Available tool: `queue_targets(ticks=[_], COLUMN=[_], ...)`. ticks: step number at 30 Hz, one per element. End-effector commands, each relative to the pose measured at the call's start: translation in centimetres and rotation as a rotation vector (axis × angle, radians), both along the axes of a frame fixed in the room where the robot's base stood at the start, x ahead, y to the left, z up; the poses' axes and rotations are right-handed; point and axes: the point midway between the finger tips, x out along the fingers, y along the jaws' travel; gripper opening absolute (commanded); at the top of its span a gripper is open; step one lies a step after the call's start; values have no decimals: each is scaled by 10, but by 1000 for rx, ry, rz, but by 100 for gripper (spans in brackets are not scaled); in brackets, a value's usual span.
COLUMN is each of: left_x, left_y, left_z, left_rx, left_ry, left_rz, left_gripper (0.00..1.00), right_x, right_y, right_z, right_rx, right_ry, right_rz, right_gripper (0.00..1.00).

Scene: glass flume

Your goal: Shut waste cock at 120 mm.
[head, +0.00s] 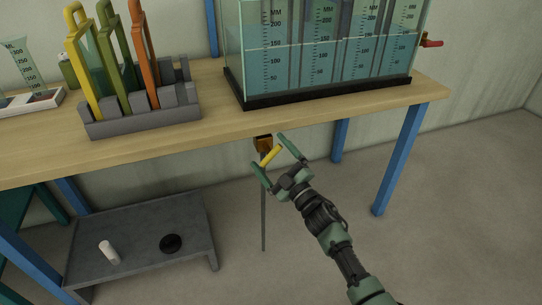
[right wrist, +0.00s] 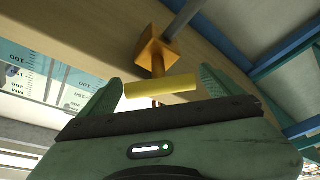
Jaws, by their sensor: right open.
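The waste cock has a brass body (head: 263,142) below the table's front edge, with a yellow lever (head: 270,156). In the right wrist view the lever (right wrist: 161,87) lies crosswise below the brass block (right wrist: 157,47). My right gripper (head: 270,153) is open, with one finger at each end of the lever; contact cannot be told. The glass flume (head: 318,98) stands on the table above. Its water surface looks near the 150 mark on the leftmost MM scale (head: 275,62), though the small marks are hard to read. My left gripper is out of view.
A thin grey pipe (head: 263,215) runs down from the cock. A grey rack (head: 145,122) holds yellow, green and orange gates on the table (head: 330,112). A low grey stand (head: 140,225) bears a white cylinder (head: 109,252) and a black disc (head: 171,243). A red handle (head: 432,43) is at the flume's right.

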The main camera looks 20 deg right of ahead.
Motion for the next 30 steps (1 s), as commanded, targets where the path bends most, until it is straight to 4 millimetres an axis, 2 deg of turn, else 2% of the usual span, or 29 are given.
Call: queue_targets(ticks=[1,7,17,30], left_x=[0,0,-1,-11], left_y=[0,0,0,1], left_z=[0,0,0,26], left_rx=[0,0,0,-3], left_ry=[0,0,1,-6], left_rz=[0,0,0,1], left_gripper=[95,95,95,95], right_x=[0,0,-1,-1], right_y=[0,0,0,1], right_z=[0,0,-1,-2], right_rx=[0,0,48,367], right_ry=[0,0,2,14], right_rz=[0,0,0,-1], right_gripper=[89,33,32,32])
